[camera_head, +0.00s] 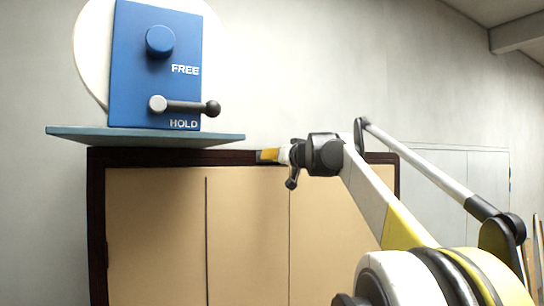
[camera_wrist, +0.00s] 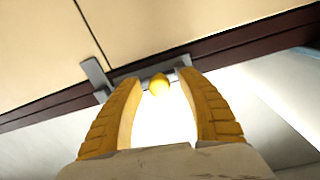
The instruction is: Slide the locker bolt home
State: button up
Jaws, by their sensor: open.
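The locker (camera_head: 248,225) has tan doors in a dark brown frame. In the wrist view, a small yellow knob (camera_wrist: 159,84) shows between my fingertips, with a grey metal bracket on its left (camera_wrist: 96,76) and another grey piece on its right (camera_wrist: 182,61). These look like the bolt and its fittings along the dark frame edge (camera_wrist: 250,42). My gripper (camera_wrist: 161,78) is open, its yellow fingers on either side of the knob. Contact cannot be told. In the head view my gripper (camera_head: 268,155) is at the locker's top edge; the bolt is not distinguishable there.
A blue panel (camera_head: 135,85) marked FREE and HOLD stands on a teal shelf (camera_head: 150,137) above the locker, with a round knob (camera_head: 160,41) and a horizontal black-ended lever (camera_head: 188,106). A pale cabinet (camera_head: 460,180) stands at right. The wall between is clear.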

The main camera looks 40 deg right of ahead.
grip_shut()
jog(key=d, duration=0.2)
jog(key=d+p, duration=0.1)
jog(key=d, duration=0.1)
jog(key=shift+s, duration=0.4)
jog(key=shift+c, duration=1.2)
grip_release()
jog(key=shift+d, duration=0.15)
jog(key=shift+o, duration=1.2)
jog(key=shift+s+d, duration=0.15)
